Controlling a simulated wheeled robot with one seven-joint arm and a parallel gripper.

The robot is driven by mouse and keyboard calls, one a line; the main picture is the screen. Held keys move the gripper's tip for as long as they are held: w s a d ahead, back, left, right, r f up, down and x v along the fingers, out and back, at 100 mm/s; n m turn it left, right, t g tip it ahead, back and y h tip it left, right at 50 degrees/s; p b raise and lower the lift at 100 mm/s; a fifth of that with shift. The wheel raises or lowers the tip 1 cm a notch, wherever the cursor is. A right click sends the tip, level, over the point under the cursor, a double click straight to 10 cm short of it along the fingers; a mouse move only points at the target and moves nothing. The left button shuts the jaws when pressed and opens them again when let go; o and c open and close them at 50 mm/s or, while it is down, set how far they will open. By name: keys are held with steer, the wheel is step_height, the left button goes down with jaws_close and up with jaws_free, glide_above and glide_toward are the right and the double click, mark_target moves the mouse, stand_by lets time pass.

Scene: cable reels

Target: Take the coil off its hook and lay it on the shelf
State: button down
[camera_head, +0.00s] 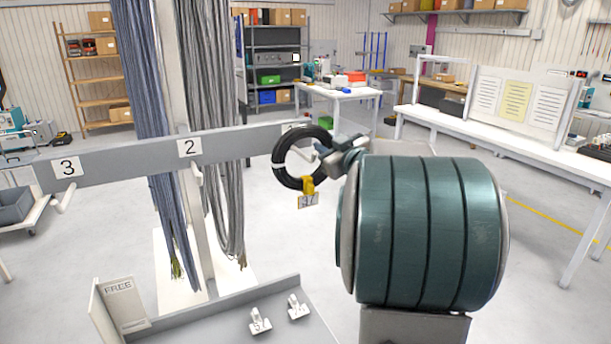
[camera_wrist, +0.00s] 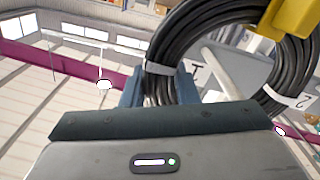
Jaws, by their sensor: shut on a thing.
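The black cable coil (camera_head: 282,148) hangs upright at the right end of the grey rail, with white bands and a yellow numbered tag (camera_head: 308,192) at its bottom. My gripper (camera_head: 334,149) is shut on the coil's right side. In the wrist view, the coil (camera_wrist: 176,42) runs between the two fingers (camera_wrist: 160,86). A pale hook peg (camera_wrist: 219,76) shows through the ring's opening; I cannot tell whether the coil still rests on it. The grey shelf (camera_head: 205,322) is low in front, with a FREE sign (camera_head: 119,288) at its left end.
The rail (camera_head: 120,160) carries labels 3 and 2, and long blue and grey cable bundles (camera_head: 213,100) hang beside the coil. Two small numbered holders (camera_head: 260,322) stand on the shelf's right part; its left part looks clear. A white workbench (camera_head: 450,122) stands back right.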

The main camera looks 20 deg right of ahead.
steer(key=shift+s+r, duration=0.1)
steer(key=shift+s, duration=0.05)
steer(key=shift+s, duration=1.4)
steer(key=shift+s+d, duration=0.15)
steer(key=shift+s, duration=2.1)
steer(key=s+p, duration=0.1)
steer(key=s, duration=0.6)
steer(key=shift+s, duration=0.25)
steer(key=shift+d+p, duration=0.1)
steer(key=shift+p, duration=0.2)
